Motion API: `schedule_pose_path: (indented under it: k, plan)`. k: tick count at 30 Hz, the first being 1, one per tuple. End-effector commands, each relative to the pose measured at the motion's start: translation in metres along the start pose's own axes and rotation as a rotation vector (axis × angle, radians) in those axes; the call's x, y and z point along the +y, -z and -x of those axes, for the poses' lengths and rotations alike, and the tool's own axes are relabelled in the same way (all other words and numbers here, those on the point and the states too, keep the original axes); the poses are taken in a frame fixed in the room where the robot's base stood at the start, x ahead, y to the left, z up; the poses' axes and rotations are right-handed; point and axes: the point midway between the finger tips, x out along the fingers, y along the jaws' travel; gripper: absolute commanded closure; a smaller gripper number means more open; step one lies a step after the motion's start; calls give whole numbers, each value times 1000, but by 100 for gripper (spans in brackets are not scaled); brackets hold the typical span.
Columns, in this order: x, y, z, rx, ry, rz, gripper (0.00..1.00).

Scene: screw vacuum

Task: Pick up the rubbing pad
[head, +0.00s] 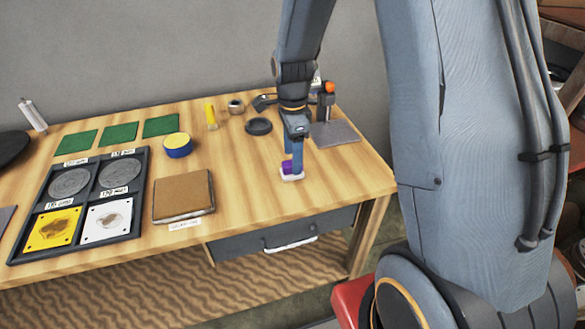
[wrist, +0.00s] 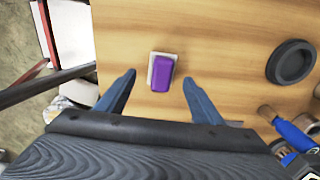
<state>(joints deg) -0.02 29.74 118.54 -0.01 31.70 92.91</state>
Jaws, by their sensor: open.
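The rubbing pad, a small white block with a purple grip (wrist: 161,74), lies on the wooden table near its front right part. It also shows in the head view (head: 290,173), partly hidden by my gripper. My gripper (wrist: 160,83) is open, with its two blue fingers on either side of the purple pad in the wrist view. There is a clear gap between the pad and each finger. In the head view my gripper (head: 292,158) points down just above or around the pad; its exact height is hard to tell.
A black round dish (head: 258,126) and a grey stand with an orange knob (head: 330,88) are behind my gripper. A brown square board (head: 184,196) and a dark tray (head: 136,205) of discs lie to the left. The table around the pad is clear.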

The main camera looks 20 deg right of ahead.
Motion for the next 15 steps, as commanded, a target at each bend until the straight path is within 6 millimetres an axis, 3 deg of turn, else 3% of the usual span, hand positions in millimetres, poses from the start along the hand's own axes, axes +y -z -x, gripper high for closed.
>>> schedule_pose_path:
  k: [9, 15]
  plan:
    - [-2, 0, -35, 0, -2, 1, 39]
    - [-3, 0, -40, 0, 0, 1, 39]
